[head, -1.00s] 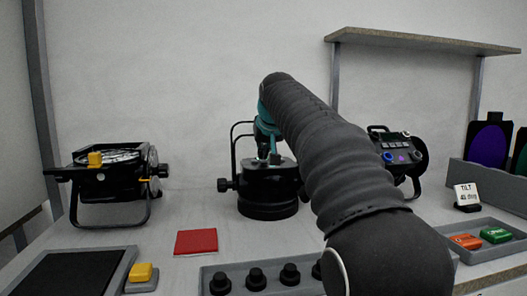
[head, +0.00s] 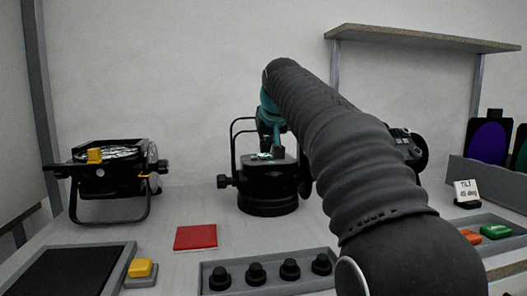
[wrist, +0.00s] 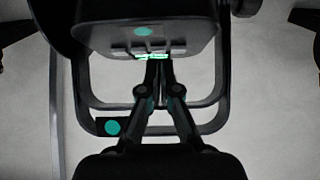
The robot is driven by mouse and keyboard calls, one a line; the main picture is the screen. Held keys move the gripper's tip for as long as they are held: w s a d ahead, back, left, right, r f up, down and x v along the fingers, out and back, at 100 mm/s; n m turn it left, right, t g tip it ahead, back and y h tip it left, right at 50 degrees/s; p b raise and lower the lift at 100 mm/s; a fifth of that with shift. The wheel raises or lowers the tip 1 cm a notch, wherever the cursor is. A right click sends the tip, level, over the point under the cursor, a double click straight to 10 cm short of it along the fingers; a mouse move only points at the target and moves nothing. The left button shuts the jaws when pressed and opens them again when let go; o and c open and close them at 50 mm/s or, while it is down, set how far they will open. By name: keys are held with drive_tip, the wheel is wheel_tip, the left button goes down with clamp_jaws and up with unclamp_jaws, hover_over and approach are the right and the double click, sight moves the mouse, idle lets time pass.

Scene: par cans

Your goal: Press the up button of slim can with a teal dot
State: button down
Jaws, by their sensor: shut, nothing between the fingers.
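The slim can (head: 268,180) is black and stands at the middle of the table, inside a black yoke. In the wrist view a teal dot marks the can's housing (wrist: 165,22), and another teal dot (wrist: 112,127) is on the yoke. A row of small buttons (wrist: 150,46) sits above a lit green display (wrist: 152,56). I cannot read the button marks. My gripper (wrist: 157,62) is shut and empty, its tips at the display and just below the buttons. In the head view my gripper (head: 272,145) points down at the can's top. I cannot tell whether the tips touch.
Another black fixture (head: 108,172) with a yellow part stands left. A third can (head: 412,150) is mostly hidden behind my arm. A red pad (head: 196,238), a tray of black knobs (head: 232,262) and a yellow button (head: 140,268) lie in front. A tilt sign (head: 467,192) stands right.

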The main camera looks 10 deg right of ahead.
drive_tip(key=shift+v, duration=2.1)
drive_tip(key=shift+w+r, duration=0.15)
drive_tip(key=shift+w, duration=0.05)
drive_tip(key=shift+a, duration=0.1)
